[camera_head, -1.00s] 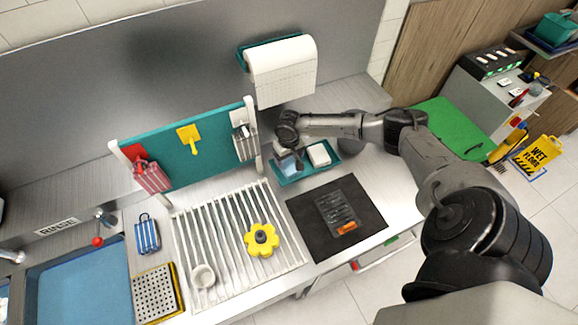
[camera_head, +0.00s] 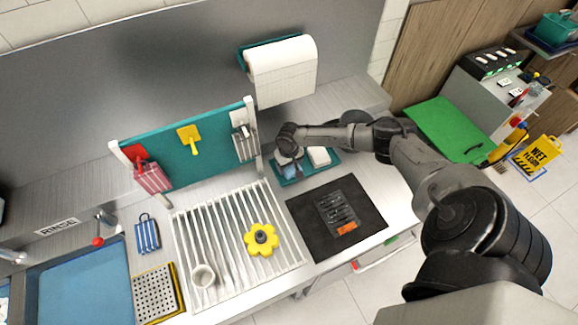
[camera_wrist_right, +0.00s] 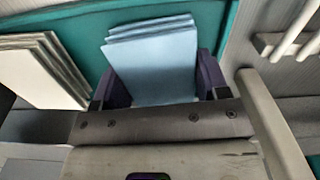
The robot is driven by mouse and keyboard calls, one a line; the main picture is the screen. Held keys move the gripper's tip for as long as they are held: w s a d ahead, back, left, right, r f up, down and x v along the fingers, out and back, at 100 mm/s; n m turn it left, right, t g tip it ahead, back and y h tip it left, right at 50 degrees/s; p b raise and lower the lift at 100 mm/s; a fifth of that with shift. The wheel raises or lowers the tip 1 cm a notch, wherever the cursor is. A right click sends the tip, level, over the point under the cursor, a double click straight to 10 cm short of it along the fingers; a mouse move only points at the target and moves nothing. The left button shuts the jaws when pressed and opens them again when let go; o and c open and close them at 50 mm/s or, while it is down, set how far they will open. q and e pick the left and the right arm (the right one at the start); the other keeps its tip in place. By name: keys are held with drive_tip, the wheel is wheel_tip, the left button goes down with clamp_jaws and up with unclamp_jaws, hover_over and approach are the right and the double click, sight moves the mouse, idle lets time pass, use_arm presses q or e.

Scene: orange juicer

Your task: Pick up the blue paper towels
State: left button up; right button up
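The blue paper towels (camera_head: 291,171) are a small folded stack in the teal tray (camera_head: 325,171) at the back of the counter. In the right wrist view, the stack (camera_wrist_right: 155,62) lies between the two dark purple fingers of my right gripper (camera_wrist_right: 160,85). The fingers are apart, one at each side of the stack; I cannot tell whether they touch it. In the head view, my right gripper (camera_head: 289,158) is over the left part of the tray and partly hides the towels. My left gripper is not in view.
White paper towels (camera_head: 319,157) lie beside the blue stack, also in the wrist view (camera_wrist_right: 40,72). A board post (camera_head: 252,130) stands close left of the gripper. A paper roll (camera_head: 282,75) hangs behind. A black mat (camera_head: 370,213) lies in front.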

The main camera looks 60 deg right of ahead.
drive_tip(key=c, duration=0.3)
drive_tip(key=shift+r, duration=0.4)
drive_tip(key=r, duration=0.3)
drive_tip(key=shift+s+r, duration=0.25)
drive_tip(key=shift+r, duration=0.1)
drive_tip(key=s+r, duration=0.2)
drive_tip(key=s, duration=0.1)
drive_tip(key=s+a+r, duration=0.1)
drive_tip(key=s+r, duration=0.1)
drive_tip(key=s, duration=0.2)
drive_tip(key=s+r, duration=0.2)
drive_tip(key=s, duration=0.2)
drive_tip(key=shift+a+r+p, duration=0.25)
drive_tip(key=shift+p, duration=0.1)
